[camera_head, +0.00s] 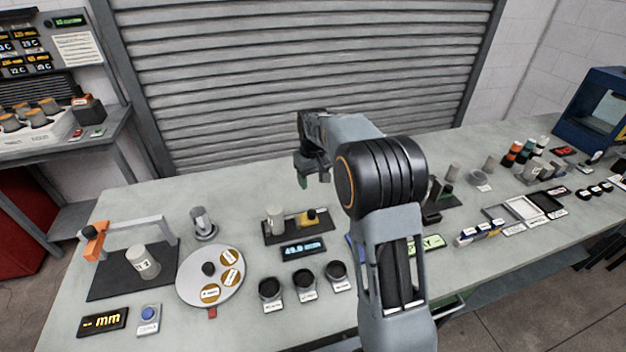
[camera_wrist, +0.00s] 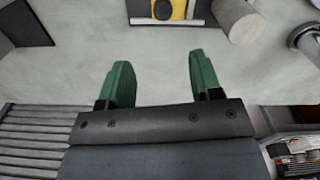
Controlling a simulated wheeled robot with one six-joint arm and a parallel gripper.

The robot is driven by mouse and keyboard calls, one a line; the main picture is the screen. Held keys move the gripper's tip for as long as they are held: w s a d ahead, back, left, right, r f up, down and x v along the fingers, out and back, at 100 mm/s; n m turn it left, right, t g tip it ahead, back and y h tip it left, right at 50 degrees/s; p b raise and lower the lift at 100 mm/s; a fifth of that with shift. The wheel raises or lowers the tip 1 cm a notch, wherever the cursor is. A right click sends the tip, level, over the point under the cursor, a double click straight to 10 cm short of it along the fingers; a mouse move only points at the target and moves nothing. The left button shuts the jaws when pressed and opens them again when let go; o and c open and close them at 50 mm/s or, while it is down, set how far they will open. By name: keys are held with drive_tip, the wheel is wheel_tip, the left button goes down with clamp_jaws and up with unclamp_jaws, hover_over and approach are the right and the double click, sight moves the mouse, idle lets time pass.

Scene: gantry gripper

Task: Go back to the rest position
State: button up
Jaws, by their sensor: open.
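My gripper (camera_wrist: 158,84) shows in the wrist view with its two green fingers apart and nothing between them. Pale grey tabletop lies behind the fingers. In the head view my gripper (camera_head: 303,181) is above the back middle of the table (camera_head: 250,183), partly hidden by my own arm. It is behind the black mat that bears a grey cylinder (camera_head: 275,219) and a yellow block (camera_head: 308,218). In the wrist view the yellow block (camera_wrist: 176,9) and the grey cylinder (camera_wrist: 238,18) are at the top edge, clear of the fingers.
A round plate (camera_head: 190,290) with labelled discs and an orange-ended gantry frame (camera_head: 95,240) stand at the left. Trays (camera_head: 521,208) and small containers fill the right. A shutter (camera_head: 300,60) rises behind the table.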

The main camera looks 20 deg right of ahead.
idle(0.8)
drive_tip(key=s+a+r+m+t, duration=0.1)
drive_tip(key=s+r+t, duration=0.1)
drive_tip(key=s, duration=1)
drive_tip(key=s+a+r+m+t, duration=0.1)
drive_tip(key=s+r, duration=0.1)
drive_tip(key=s, duration=1.1)
drive_tip(key=shift+s+r+t, duration=0.25)
drive_tip(key=shift+s+t, duration=0.05)
drive_tip(key=shift+t, duration=0.1)
